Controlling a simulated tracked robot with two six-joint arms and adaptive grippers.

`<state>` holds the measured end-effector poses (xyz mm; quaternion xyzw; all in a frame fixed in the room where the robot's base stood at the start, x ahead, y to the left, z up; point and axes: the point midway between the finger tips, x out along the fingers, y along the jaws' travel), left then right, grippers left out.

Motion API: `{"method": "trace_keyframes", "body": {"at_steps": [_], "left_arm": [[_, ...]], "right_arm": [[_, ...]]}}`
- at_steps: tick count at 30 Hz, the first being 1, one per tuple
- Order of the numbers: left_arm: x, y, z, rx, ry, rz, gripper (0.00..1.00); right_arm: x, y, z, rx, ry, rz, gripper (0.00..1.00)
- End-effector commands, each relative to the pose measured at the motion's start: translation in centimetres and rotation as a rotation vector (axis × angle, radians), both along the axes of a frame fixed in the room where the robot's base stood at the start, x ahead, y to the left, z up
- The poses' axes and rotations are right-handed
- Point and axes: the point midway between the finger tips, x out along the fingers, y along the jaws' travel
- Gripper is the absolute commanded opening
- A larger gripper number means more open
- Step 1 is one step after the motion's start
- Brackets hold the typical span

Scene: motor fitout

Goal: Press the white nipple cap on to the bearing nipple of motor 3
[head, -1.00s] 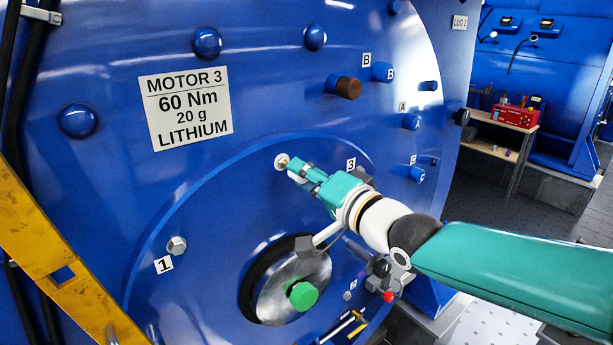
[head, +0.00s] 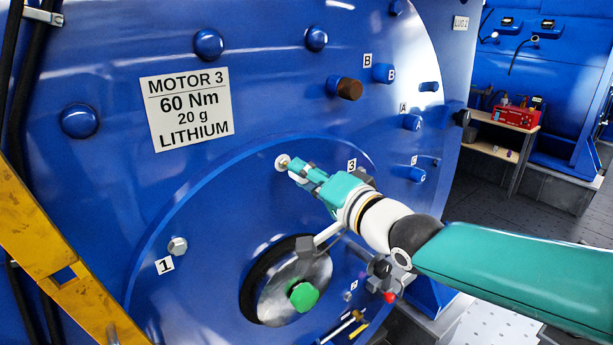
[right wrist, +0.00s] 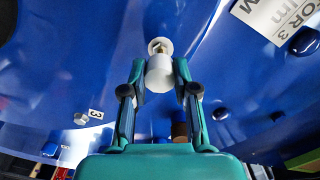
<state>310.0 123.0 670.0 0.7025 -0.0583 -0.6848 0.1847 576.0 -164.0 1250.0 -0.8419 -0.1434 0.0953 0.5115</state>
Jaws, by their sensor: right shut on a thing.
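Motor 3 is the large blue housing, with its MOTOR 3 plate (head: 187,108) at the upper left. Its bearing nipple (head: 283,161) sits on a pale round base on the end cover; in the right wrist view the brassy nipple (right wrist: 159,47) shows just beyond the cap. My right gripper (head: 297,170) is shut on the white nipple cap (right wrist: 160,76), which sits between its fingertips. The cap is lined up closely with the nipple in the wrist view. I cannot tell whether they touch. In the head view the fingers largely hide the cap. My left gripper is not in view.
Below the nipple is the shaft end with a green centre (head: 303,295). Numbered bolts (head: 177,246) and a brown-capped stub (head: 348,89) stick out of the housing. A yellow bar (head: 58,262) crosses the left. A bench with a red box (head: 515,116) stands far right.

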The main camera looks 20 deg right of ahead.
Motion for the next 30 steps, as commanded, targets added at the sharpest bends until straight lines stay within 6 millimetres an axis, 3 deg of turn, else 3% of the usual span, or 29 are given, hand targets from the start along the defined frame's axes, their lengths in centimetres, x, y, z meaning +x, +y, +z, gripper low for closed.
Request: {"method": "trace_keyframes", "body": {"at_steps": [30], "left_arm": [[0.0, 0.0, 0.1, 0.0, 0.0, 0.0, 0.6]], "right_arm": [[1.9, 0.7, 0.0, 0.0, 0.001, 0.0, 0.15]]}}
